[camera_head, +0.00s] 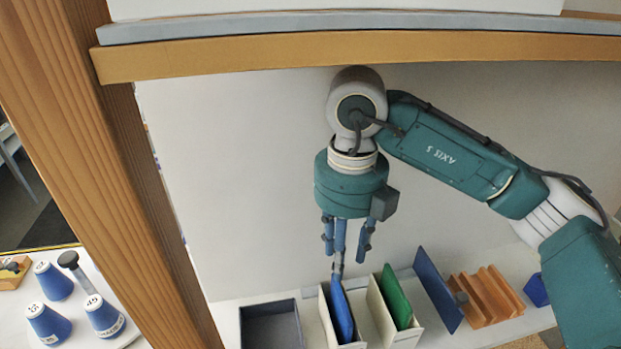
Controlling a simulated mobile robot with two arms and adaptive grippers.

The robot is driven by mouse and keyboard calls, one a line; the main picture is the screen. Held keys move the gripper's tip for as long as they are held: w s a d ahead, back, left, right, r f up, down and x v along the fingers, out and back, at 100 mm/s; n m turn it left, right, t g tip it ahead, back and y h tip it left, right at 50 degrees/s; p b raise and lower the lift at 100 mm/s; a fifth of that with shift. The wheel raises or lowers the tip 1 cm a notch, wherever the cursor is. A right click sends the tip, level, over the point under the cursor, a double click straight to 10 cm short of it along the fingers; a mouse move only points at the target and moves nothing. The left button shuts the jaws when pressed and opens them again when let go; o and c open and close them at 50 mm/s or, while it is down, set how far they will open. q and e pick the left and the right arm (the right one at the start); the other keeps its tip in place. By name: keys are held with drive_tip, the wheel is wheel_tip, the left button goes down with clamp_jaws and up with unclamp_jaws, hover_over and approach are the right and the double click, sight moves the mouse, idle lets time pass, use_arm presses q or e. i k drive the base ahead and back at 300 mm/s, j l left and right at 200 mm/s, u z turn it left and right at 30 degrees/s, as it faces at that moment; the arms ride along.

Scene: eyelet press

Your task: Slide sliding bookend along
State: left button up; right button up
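A tilted blue panel (437,290) stands on the white shelf at the right of the file boxes and looks like the sliding bookend, though I cannot be sure. My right gripper (345,255) points down, left of this panel and above the white file box with a blue divider (341,310). Its fingers are spread apart, with nothing seen between them. The lowest fingertip is close to the top of the blue divider; I cannot tell whether they touch. My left gripper is not in view.
A second white box holds a green divider (396,298). A dark grey bin (271,325) stands left, a brown slotted rack (487,297) and a small blue bin (536,290) right. An orange-edged shelf (350,55) hangs above. A wooden post (110,170) stands left.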

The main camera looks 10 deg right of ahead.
sight(449, 310)
drive_tip(key=k, duration=1.5)
